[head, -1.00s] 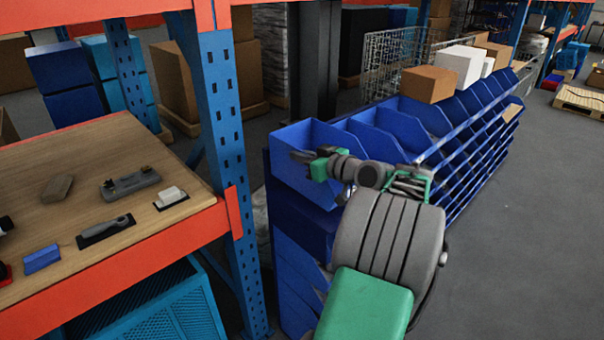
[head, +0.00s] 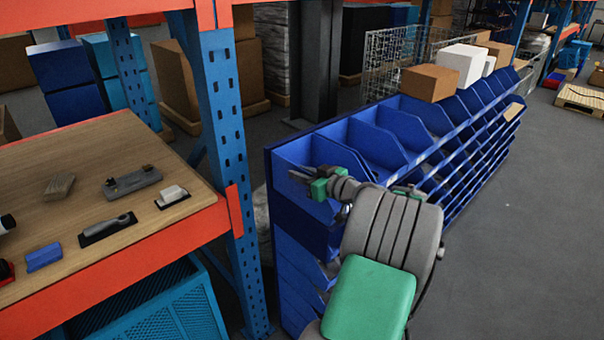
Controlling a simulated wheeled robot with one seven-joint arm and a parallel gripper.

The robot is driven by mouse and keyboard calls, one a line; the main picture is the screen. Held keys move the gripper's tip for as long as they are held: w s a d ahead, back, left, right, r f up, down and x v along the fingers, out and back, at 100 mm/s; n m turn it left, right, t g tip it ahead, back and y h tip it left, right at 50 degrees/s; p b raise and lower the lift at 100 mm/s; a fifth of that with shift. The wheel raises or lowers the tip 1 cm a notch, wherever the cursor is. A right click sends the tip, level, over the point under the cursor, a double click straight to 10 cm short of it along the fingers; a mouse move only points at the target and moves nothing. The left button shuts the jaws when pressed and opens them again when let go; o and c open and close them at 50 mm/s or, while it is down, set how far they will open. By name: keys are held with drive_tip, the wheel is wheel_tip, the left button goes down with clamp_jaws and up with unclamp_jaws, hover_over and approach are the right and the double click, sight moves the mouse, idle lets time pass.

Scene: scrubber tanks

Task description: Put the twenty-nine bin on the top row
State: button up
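A blue bin (head: 325,153) sits at the near left end of the top row of the blue bin rack (head: 275,225), in line with the other top bins. No number can be read on it, so I cannot tell whether it is the twenty-nine bin. My gripper (head: 300,177), dark with a green part behind it, is at the front of this end bin. The fingers are small and seen from the side. I cannot tell whether they are apart or touch the bin. My arm hides part of the bin's front and the rack below.
Several blue bins (head: 405,133) fill the top row going back. A brown box (head: 430,82) and a white box (head: 462,64) stand on the rack. An orange-edged workbench (head: 130,250) with tools and a blue post (head: 222,140) are at left.

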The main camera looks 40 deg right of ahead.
drive_tip(key=s, duration=0.3)
drive_tip(key=s+r+b, duration=0.1)
drive_tip(key=s, duration=0.3)
drive_tip(key=s+r, duration=0.1)
drive_tip(key=s, duration=0.2)
drive_tip(key=shift+s+d+r+b, duration=0.2)
drive_tip(key=shift+s+b, duration=0.1)
drive_tip(key=shift+s, duration=0.1)
drive_tip(key=shift+s+r, duration=0.1)
drive_tip(key=shift+s, duration=0.4)
drive_tip(key=shift+w+a, duration=0.1)
